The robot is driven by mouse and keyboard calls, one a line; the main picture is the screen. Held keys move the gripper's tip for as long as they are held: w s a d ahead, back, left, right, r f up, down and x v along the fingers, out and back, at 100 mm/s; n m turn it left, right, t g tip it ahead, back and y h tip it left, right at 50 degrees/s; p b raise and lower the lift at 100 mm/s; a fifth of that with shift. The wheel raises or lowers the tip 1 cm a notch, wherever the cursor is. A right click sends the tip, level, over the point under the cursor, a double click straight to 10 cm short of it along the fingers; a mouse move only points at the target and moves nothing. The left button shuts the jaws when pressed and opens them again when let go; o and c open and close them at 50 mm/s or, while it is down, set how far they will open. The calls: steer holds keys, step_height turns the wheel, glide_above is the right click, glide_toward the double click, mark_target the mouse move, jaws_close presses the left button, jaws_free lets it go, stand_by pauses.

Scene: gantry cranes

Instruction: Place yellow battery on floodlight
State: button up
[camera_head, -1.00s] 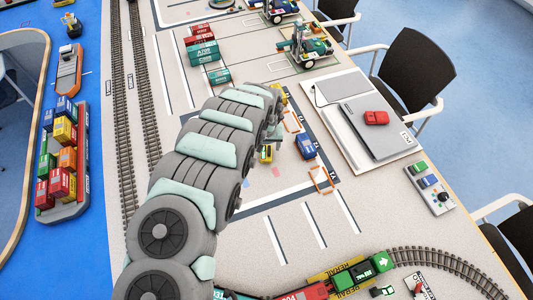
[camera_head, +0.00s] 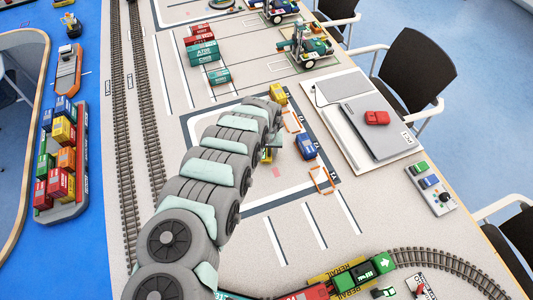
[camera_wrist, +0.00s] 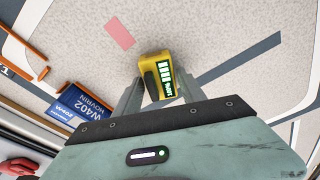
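The yellow battery (camera_wrist: 166,66) has a black side and a lit green charge display. In the wrist view it stands between the two fingertips of my gripper (camera_wrist: 159,88). The fingers are spread, one on each side of it; I cannot tell if they touch it. In the head view a little of the yellow battery (camera_head: 266,155) shows at the right edge of my arm, and my arm hides the fingers. I cannot make out a floodlight in either view.
A blue container (camera_head: 306,146) stands to the right of the battery, beside orange frames (camera_head: 322,179). Another yellow item (camera_head: 278,94) is farther back. A laptop (camera_head: 385,128) with a red object (camera_head: 377,117) lies to the right. The striped floor in front is clear.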

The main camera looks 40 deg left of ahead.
jaws_close()
steer(key=shift+r, duration=0.15)
stand_by(0.4)
